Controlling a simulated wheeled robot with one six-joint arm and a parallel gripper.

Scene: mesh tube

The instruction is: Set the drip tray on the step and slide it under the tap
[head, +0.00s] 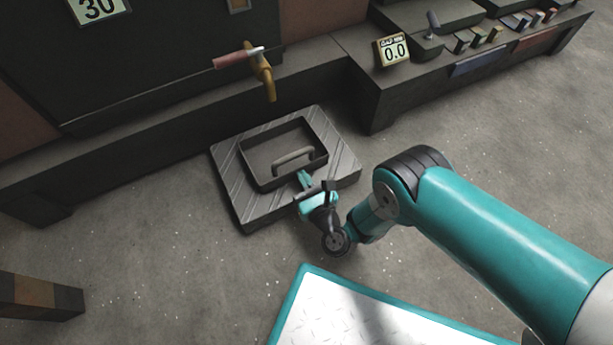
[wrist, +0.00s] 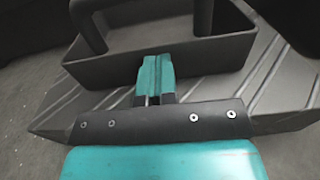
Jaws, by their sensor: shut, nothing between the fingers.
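The dark drip tray (head: 252,171), a rectangular open box with an arched handle (head: 293,158), sits on the grooved grey step (head: 240,207). The brass tap (head: 264,82) with a reddish lever sticks out from the dark cabinet behind the step, above and behind the tray. My gripper (head: 303,178) is shut and empty at the tray's near wall, below the handle. In the wrist view the closed teal fingers (wrist: 155,75) overlap the near wall of the tray (wrist: 205,62); I cannot tell whether they touch it. The handle (wrist: 88,28) rises beyond them.
A dark ledge (head: 175,113) runs along the cabinet behind the step. A bench (head: 455,75) with a 0.0 display (head: 394,50) and several small blocks stands at the back right. A striped block (head: 38,297) lies at the lower left. Floor left of the step is clear.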

